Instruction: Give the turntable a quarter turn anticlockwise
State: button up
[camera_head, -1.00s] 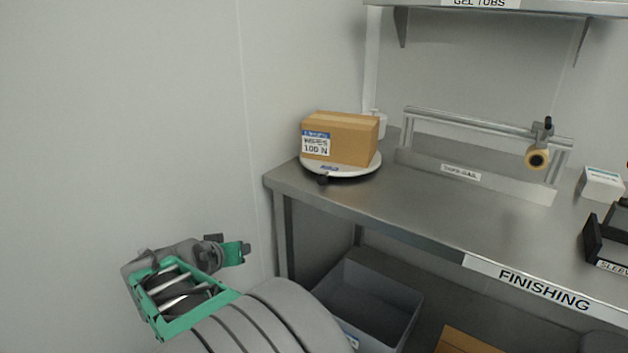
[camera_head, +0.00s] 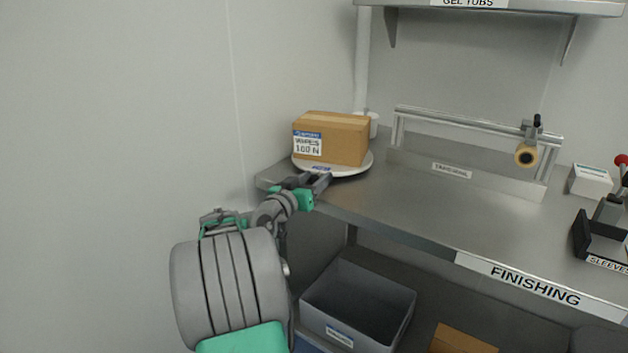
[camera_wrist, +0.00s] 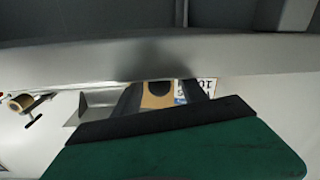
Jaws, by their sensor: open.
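The turntable (camera_head: 352,171) is a round white disc on the left end of the steel bench. A brown carton (camera_head: 345,143) labelled as wipes sits on it, its label facing front left. My gripper (camera_head: 320,181) is at the bench's front left edge, just in front of the disc, its dark fingers open and empty. I cannot tell whether they touch the disc. The dark knob on the disc's front rim is hidden behind my gripper in the head view. In the wrist view, part of the carton (camera_wrist: 155,101) shows between the dark fingers, with a dark round shape before it.
A tape rail (camera_head: 452,171) with a tape roll (camera_head: 525,154) stands right of the turntable. A white box (camera_head: 590,180) and a black sleeves tray (camera_head: 592,248) are farther right. A shelf (camera_head: 490,9) hangs above. A grey bin (camera_head: 357,300) stands below. The wall is close on the left.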

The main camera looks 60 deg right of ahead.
jog(key=shift+c, duration=0.3)
grip_shut()
dwell(1.0)
